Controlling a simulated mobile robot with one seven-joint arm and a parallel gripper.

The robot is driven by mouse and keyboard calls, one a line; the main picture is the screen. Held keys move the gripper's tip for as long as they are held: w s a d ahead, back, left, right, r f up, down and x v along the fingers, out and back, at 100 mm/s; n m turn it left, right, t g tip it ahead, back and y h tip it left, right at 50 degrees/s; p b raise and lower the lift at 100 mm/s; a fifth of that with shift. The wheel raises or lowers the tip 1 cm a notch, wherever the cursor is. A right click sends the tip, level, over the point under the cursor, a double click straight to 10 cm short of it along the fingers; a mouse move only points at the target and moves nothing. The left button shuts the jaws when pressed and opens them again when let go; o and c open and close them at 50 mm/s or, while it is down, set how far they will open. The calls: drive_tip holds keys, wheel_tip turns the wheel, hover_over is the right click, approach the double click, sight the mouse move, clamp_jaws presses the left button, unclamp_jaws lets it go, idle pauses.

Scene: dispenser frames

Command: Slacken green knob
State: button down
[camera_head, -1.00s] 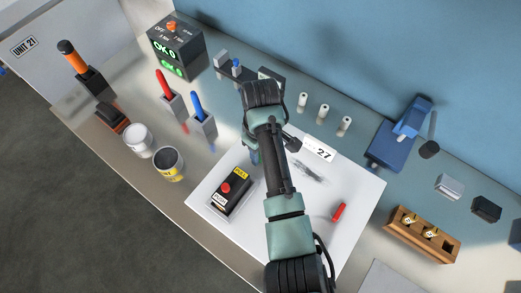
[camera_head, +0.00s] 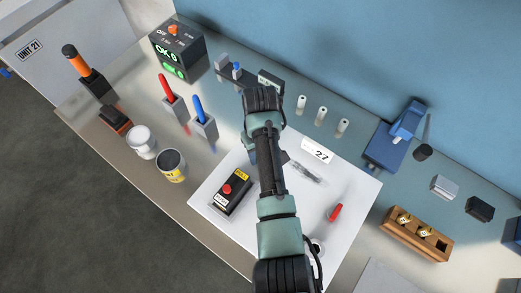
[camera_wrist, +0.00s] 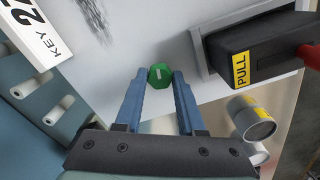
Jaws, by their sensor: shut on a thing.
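The green knob (camera_wrist: 161,76) shows in the wrist view, small and faceted, with a pale mark on its face. It sits at the tips of my gripper (camera_wrist: 159,79), between the two blue fingers. The fingers are shut on it from both sides. In the head view my arm covers the knob and the fingertips.
A black box with a red button and a yellow PULL label (camera_head: 231,193) stands close beside my arm on the white board (camera_head: 215,208); it also shows in the wrist view (camera_wrist: 262,55). A red piece (camera_head: 335,212) lies right of the arm. Several white pegs (camera_head: 321,114) stand behind.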

drive_tip(key=m+p, duration=0.1)
drive_tip(key=m, duration=0.3)
drive_tip(key=shift+r+m+p, duration=0.15)
drive_tip(key=shift+m+p, duration=0.15)
drive_tip(key=m+p, duration=0.1)
drive_tip(key=m, duration=0.2)
drive_tip(key=shift+m, duration=0.4)
drive_tip(key=m, duration=0.3)
drive_tip(key=shift+p, duration=0.35)
drive_tip(key=shift+w+m, duration=0.1)
drive_tip(key=shift+m, duration=1.9)
drive_tip(key=c, duration=0.5)
unclamp_jaws()
wheel_tip(320, 180, up, 13)
drive_tip(key=b, duration=0.1)
